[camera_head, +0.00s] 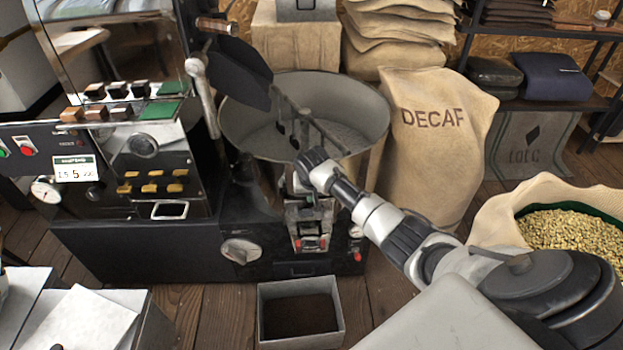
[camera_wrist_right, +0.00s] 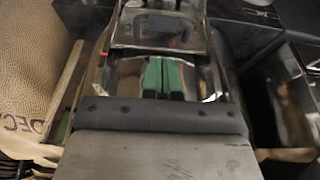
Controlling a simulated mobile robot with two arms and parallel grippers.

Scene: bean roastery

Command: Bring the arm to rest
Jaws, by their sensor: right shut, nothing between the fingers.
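My right arm comes in from the lower right in the head view. My right gripper (camera_head: 310,240) hangs downward at the front of the roaster's round cooling pan (camera_head: 240,125). It is shut and empty. It is above and behind the open bin on the floor, apart from it. Part of the gripper blends with the machine's dark front, so the exact gap to that front is hard to tell. My left gripper is not in view.
The roaster's control panel (camera_head: 95,150) stands to the left. A bin of dark material (camera_head: 262,315) sits on the wooden floor. A DECAF sack (camera_head: 430,150) stands right of the pan; an open sack of pale beans (camera_head: 500,215) is further right. The DECAF sack also shows in the wrist view (camera_wrist_right: 30,60).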

